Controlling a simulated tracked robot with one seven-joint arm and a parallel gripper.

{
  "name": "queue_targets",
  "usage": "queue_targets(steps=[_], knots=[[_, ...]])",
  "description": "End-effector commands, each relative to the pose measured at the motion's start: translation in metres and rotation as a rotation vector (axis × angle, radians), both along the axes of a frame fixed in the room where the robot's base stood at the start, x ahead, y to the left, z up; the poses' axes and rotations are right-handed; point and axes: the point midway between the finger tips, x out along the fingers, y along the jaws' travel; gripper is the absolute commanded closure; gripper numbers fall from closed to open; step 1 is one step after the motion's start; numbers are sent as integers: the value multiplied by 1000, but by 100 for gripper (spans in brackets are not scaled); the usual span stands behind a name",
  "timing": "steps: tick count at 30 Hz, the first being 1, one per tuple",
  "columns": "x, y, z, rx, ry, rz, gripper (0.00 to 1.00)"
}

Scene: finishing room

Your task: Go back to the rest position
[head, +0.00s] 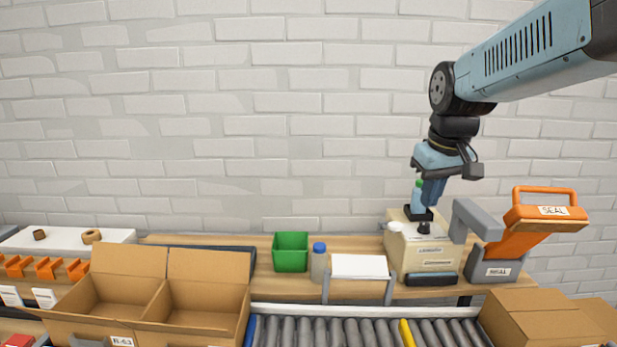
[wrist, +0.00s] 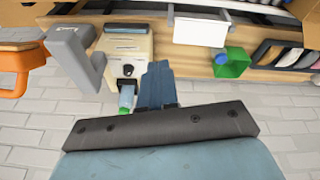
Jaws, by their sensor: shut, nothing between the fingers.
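My gripper (head: 432,202) hangs from the arm at the right of the head view, fingers pointing down. In the wrist view my gripper (wrist: 158,75) shows as blue fingers closed together with nothing held. It is above and close to the beige machine (head: 414,262). A pale blue bottle with a green cap (head: 417,200) stands on that machine, just left of the fingers. The bottle (wrist: 126,98) also shows beside the fingers in the wrist view, apparently apart from them. The beige machine (wrist: 122,45) is partly hidden there.
An orange-handled sealer (head: 540,220) stands to the right of the machine. A green bin (head: 290,252), a blue-capped bottle (head: 318,262) and a white-topped stand (head: 359,267) are to the left. Open cartons (head: 205,295) and a roller conveyor (head: 330,330) are in front. The wall space above is clear.

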Motion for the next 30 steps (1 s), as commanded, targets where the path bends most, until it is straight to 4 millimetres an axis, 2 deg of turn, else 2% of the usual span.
queue_targets(steps=[1,9,15,21,30], knots=[[-14,0,2,5,-22,-18,100],[-77,1,-2,43,-123,-117,100],[-112,1,-11,72,-183,-177,100],[-127,1,-17,87,-211,-206,100],[-129,1,-18,89,-212,-210,100]])
